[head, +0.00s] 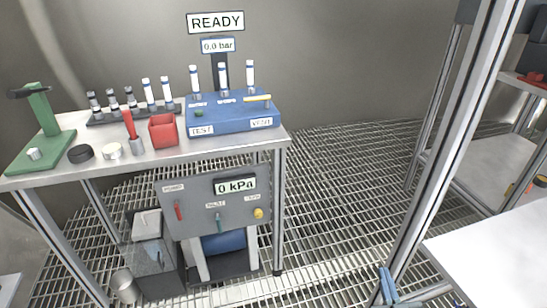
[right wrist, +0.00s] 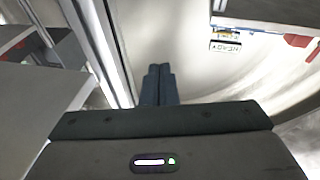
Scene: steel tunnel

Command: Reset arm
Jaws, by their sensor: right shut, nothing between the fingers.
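My right gripper (head: 388,285) shows low in the head view, at the bottom edge right of centre. Only its blue-grey fingers and a bit of its body are in sight there. In the right wrist view its two dark fingers (right wrist: 158,84) lie together, shut and empty. It is apart from the bench and the things on it. My left gripper is in neither view.
A steel bench (head: 150,172) at left carries a blue test block (head: 232,126), a red bin (head: 163,132) and a green press (head: 42,125). A grey control panel (head: 215,200) hangs below. A metal post (head: 440,140) and white tabletop (head: 490,255) stand near my right gripper. Grating floor between is clear.

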